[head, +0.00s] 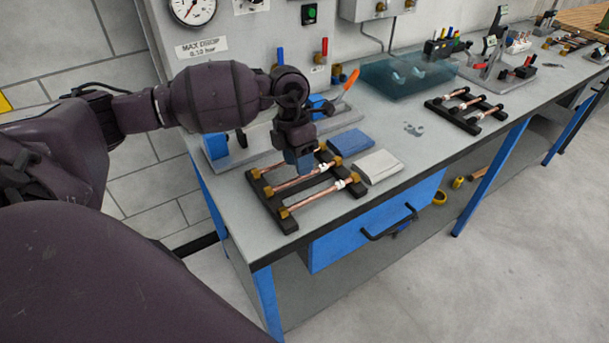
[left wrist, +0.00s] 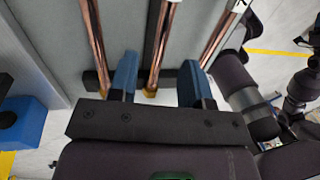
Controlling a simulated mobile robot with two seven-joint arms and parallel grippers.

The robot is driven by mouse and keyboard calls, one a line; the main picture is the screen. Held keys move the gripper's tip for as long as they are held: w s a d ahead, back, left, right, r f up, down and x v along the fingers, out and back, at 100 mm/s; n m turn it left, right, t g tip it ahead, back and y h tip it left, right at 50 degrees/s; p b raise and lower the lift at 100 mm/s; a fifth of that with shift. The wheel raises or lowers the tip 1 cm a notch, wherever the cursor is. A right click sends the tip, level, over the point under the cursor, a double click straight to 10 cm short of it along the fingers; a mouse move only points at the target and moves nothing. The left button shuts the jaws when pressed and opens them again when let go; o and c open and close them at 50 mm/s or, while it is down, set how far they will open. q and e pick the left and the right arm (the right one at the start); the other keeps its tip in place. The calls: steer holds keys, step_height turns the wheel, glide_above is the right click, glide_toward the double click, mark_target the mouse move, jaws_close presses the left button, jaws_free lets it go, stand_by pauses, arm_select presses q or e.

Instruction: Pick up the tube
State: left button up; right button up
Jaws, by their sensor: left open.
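Several copper tubes lie side by side across a black rack (head: 274,207) at the near end of the bench. The front tube (head: 313,198) has brass ends and a white label. The middle tube (head: 296,184) passes under my left gripper (head: 303,163), which hides part of it. In the left wrist view, my left gripper (left wrist: 158,80) is open, its two blue fingers on either side of the middle tube (left wrist: 161,45). The other tubes lie outside the fingers. I cannot tell whether the fingers touch the tube. My right gripper is not in view.
A blue pad (head: 350,142) and a grey pad (head: 377,166) lie right of the rack. A translucent teal tray (head: 408,78) and a second rack (head: 466,108) are farther along. The bench between them is mostly clear.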

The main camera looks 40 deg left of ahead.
arm_select(q)
steer(key=f, duration=0.3)
steer(key=shift+s+d+f, duration=0.1)
steer(key=shift+s+d, duration=0.05)
steer(key=shift+d, duration=0.1)
jaws_close()
